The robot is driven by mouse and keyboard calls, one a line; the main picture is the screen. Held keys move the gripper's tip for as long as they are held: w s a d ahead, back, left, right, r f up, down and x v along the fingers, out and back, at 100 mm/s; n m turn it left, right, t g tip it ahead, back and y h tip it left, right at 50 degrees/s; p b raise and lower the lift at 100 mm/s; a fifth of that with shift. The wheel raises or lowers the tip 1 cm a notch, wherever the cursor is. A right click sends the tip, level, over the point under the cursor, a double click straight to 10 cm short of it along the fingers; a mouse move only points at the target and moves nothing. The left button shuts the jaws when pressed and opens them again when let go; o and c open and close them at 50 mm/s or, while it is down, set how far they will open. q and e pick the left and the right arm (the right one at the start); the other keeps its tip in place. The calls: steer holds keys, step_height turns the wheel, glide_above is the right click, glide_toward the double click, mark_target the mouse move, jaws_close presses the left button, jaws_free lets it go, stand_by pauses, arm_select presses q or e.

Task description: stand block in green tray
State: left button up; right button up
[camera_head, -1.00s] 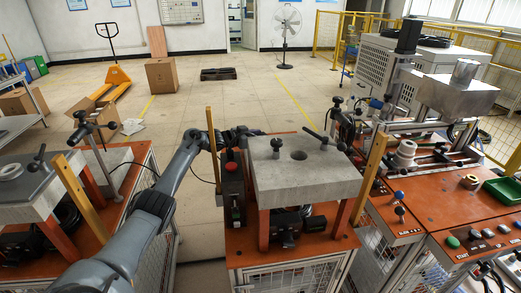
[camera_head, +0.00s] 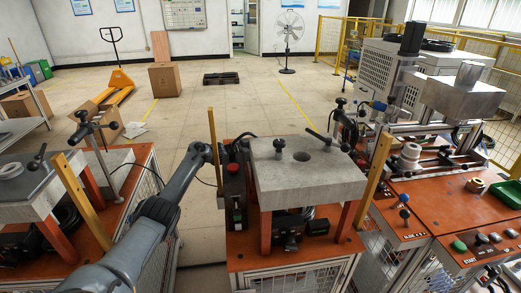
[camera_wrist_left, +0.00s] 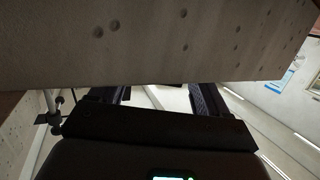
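The green tray (camera_head: 508,192) is at the right edge of the head view, cut off by the frame, on the orange top of the right machine. A small brass-coloured piece (camera_head: 476,185) lies left of it; I cannot tell if it is the block. My left arm reaches toward the concrete-topped stand in the middle. Its gripper is mostly hidden there in the head view. In the left wrist view my left gripper (camera_wrist_left: 160,93) has its dark fingers apart, with nothing seen between them. A pitted slab (camera_wrist_left: 150,45) fills the space above. My right gripper is not in view.
The concrete-topped stand (camera_head: 330,182) has clamp handles and a hole on top. A red-button box (camera_head: 234,190) and wooden posts (camera_head: 215,150) stand close to my left arm. Another clamp stand (camera_head: 32,205) is at left. The right machine carries a metal block (camera_head: 460,95).

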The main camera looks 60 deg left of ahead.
arm_select(q)
steer(key=shift+r, duration=0.15)
steer(key=shift+s+d+r+p, duration=0.1)
steer(key=shift+s+r+p, duration=0.1)
steer(key=shift+s+p, duration=0.65)
steer(key=shift+s+r+p, duration=0.2)
steer(key=shift+s+p, duration=0.2)
steer(key=shift+s, duration=0.85)
steer(key=shift+s+r+p, duration=0.2)
steer(key=shift+s+p, duration=0.15)
steer(key=shift+s, duration=0.85)
steer(key=o, duration=0.4)
steer(key=shift+s+r, duration=0.1)
steer(key=shift+s, duration=0.3)
steer(key=shift+r, duration=0.15)
